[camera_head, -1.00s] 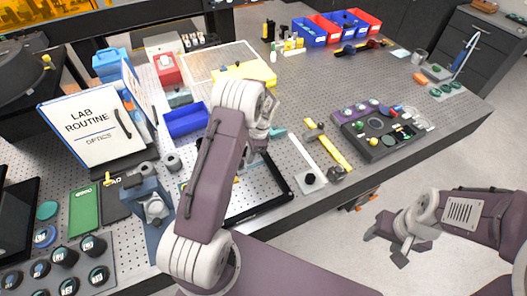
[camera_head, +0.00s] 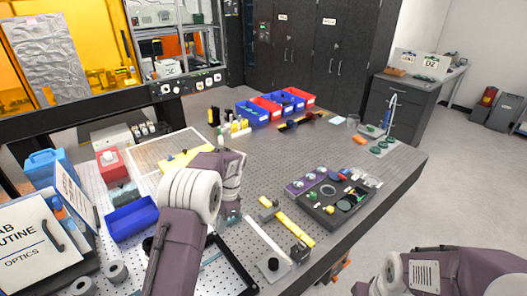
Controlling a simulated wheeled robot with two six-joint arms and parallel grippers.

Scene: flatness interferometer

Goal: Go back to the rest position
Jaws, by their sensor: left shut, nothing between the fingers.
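My left arm reaches up over the optical table from the bottom centre. Its gripper (camera_head: 231,211) is at the far end of the arm, mostly hidden behind my own wrist links, above the table near the black-framed breadboard (camera_head: 240,272). It is shut with nothing seen in it. My right arm is at the bottom right, over the floor beside the table. Only a small part of its gripper (camera_head: 361,288) shows at the bottom edge, so its jaws cannot be judged.
A blue bin (camera_head: 131,220) and a lab routine binder (camera_head: 38,246) stand left of my left arm. A yellow bar (camera_head: 288,222) and a dark tray of round parts (camera_head: 335,204) lie to its right. Blue and red bins stand at the back.

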